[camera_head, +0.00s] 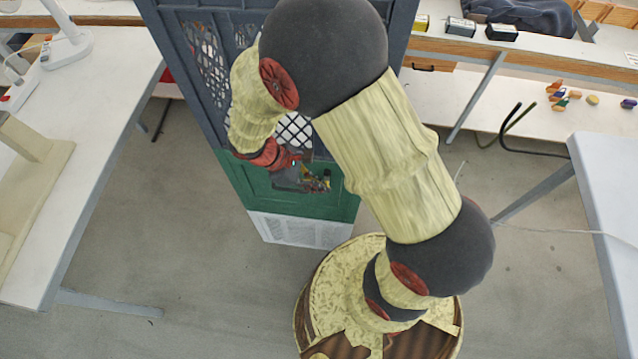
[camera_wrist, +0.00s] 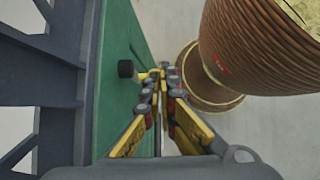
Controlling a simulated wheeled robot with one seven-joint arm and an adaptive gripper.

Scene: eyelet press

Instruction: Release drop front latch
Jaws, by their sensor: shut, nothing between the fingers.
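The green front panel (camera_head: 262,190) is on the lower part of a tall dark grey cabinet (camera_head: 205,120). It looks closed and in line with the cabinet's front. In the wrist view the panel (camera_wrist: 118,35) runs along the left of my gripper. A small black knob (camera_wrist: 125,69) stands out from it, probably the latch, just left of my fingertips. My gripper (camera_wrist: 158,74) is shut and empty, with its yellow fingers together. I cannot tell whether the fingertips touch the knob. In the head view my gripper (camera_head: 326,181) is in front of the panel, and the knob cannot be made out there.
The cabinet has white lattice openings above and a white vented base (camera_head: 300,231) below. A white table (camera_head: 100,75) stands at left and another (camera_head: 610,180) at right. A bench with small boxes (camera_head: 460,27) is behind. Grey floor (camera_head: 170,260) is clear between them.

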